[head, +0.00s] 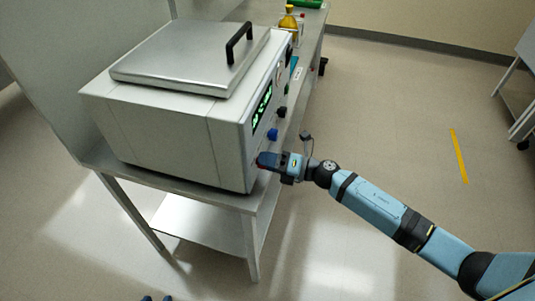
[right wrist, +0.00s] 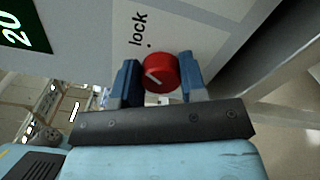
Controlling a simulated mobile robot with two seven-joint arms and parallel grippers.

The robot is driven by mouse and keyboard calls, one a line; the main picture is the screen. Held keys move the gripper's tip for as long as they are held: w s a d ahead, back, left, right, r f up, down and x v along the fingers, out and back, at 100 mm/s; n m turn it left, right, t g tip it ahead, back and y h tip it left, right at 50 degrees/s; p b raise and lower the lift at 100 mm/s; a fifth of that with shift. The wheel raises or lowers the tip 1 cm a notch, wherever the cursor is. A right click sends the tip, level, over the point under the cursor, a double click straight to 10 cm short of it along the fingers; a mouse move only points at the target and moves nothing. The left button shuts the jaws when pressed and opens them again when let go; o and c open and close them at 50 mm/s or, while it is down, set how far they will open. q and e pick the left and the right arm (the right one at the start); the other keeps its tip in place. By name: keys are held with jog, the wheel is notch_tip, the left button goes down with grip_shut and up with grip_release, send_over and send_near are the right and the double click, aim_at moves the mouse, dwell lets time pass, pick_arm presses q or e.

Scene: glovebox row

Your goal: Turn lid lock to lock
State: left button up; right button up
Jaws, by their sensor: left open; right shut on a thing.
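The lid lock is a red round knob (right wrist: 161,75) on the front panel of a white box-shaped machine (head: 170,130) with a steel lid (head: 190,55). The word "lock" (right wrist: 138,29) and a small dot are printed beside the knob in the right wrist view. A short white line on the knob's face slants off the dot's direction. My right gripper (right wrist: 162,82) is shut on the knob, one blue finger on each side. In the head view my right gripper (head: 265,161) hides the knob.
A green display (head: 262,107) and a blue knob (head: 272,134) are on the same panel. The machine stands on a grey bench (head: 185,186). Yellow-capped bottles (head: 289,22) stand behind it. The floor on the right is clear, with a yellow strip (head: 459,156).

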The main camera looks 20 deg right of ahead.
jog(key=shift+m+p, duration=0.75)
jog(key=shift+m, duration=0.45)
jog(key=o, duration=0.9)
jog(key=shift+o, duration=0.2)
jog(key=shift+d, duration=0.1)
